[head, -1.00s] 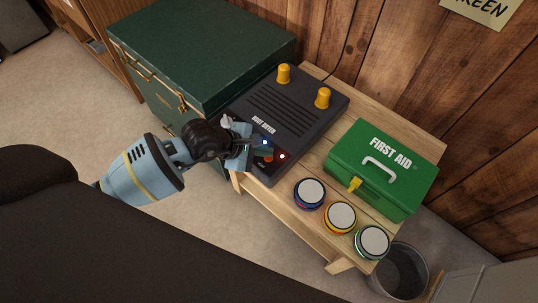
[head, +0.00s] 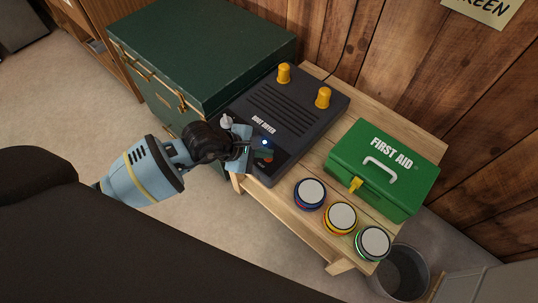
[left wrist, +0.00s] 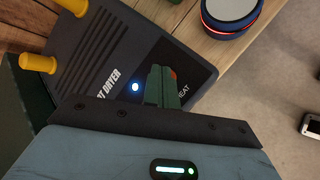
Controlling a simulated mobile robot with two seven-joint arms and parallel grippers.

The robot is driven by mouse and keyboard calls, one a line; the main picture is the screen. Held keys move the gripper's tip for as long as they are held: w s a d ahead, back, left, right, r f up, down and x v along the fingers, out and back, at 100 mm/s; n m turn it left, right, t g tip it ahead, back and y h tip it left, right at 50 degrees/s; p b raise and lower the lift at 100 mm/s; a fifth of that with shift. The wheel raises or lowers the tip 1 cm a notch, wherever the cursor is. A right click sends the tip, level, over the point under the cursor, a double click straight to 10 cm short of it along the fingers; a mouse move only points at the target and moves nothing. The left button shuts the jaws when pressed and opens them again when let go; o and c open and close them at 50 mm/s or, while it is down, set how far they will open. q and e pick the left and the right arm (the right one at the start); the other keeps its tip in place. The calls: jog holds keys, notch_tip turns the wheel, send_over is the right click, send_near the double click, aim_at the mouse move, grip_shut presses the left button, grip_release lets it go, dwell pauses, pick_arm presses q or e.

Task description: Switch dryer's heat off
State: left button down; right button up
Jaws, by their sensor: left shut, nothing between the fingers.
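The boot dryer (head: 290,112) is a dark box with slots and two yellow posts on a wooden bench. It also shows in the left wrist view (left wrist: 95,55). A blue light (head: 264,142) glows on its front panel; no red light shows. My left gripper (head: 264,153) is shut and empty over the panel. In the left wrist view its fingertips (left wrist: 163,73) are at a red-orange switch (left wrist: 174,73) by the partly covered HEAT label (left wrist: 184,89). The fingers hide most of the switch, so its tilt and any contact cannot be told. My right gripper is out of view.
A green first aid box (head: 382,170) and three round tins (head: 340,217) stand on the wooden bench (head: 315,155) to the right. A dark green trunk (head: 200,55) stands close on the left. A grey bin (head: 400,268) is at lower right.

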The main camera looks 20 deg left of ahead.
pick_arm(q)
jog(key=shift+r+p, duration=0.45)
jog(key=shift+r, duration=0.05)
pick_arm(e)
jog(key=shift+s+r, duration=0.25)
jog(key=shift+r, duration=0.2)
